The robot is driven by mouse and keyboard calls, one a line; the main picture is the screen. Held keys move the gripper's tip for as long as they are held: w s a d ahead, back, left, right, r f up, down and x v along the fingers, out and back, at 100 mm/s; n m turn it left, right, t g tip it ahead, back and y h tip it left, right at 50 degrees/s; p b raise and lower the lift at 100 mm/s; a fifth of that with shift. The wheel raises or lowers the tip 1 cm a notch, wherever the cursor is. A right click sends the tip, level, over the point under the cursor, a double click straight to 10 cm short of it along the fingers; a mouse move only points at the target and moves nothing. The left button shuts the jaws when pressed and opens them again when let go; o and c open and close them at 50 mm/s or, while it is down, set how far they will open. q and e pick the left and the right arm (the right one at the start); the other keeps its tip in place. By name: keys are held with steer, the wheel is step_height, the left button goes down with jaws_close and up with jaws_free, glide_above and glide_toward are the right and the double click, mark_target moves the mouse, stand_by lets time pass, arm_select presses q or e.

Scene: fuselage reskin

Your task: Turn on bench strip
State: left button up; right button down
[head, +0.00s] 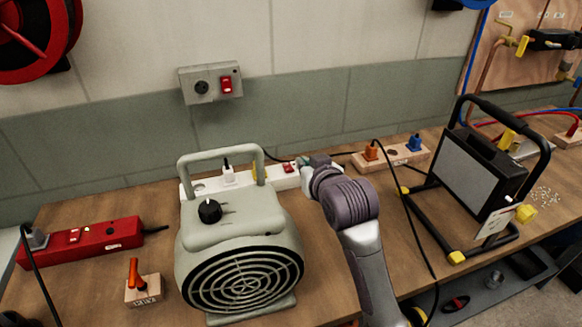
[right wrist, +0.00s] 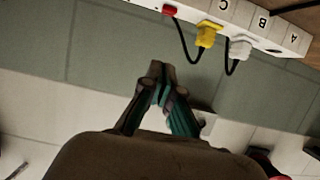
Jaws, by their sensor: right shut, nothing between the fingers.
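A white power strip (head: 278,178) lies along the back of the bench, partly hidden behind the heater. It carries a white plug (head: 228,173), a yellow plug and a red switch (head: 288,168) at its right end. In the right wrist view the strip (right wrist: 270,27) shows sockets lettered A, B and C, a yellow plug (right wrist: 208,35), a white plug (right wrist: 240,47) and the red switch (right wrist: 169,10). My right gripper (head: 305,163) is near the strip's right end, and it shows shut and empty in the right wrist view (right wrist: 157,70), apart from the switch. My left gripper is out of view.
A grey-green fan heater (head: 243,255) stands in front of the strip. A red power strip (head: 85,241) lies at left, a wooden strip (head: 395,157) at right beside a work lamp (head: 480,170). A wall socket box (head: 210,83) with a red switch is above. Cables cross the bench.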

glide_above(288, 168)
steer(key=s, duration=0.2)
steer(key=f, duration=0.4)
steer(key=shift+d, duration=0.35)
step_height(288, 168, down, 2)
steer(key=shift+s+f+p, duration=0.15)
steer(key=shift+f+p, duration=0.1)
steer(key=shift+p, duration=0.15)
steer(key=shift+s+d+f, duration=0.1)
steer(key=shift+s+f, duration=0.05)
steer(key=shift+f, duration=0.4)
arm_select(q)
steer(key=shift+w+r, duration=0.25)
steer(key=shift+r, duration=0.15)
arm_select(e)
steer(key=shift+f, duration=0.15)
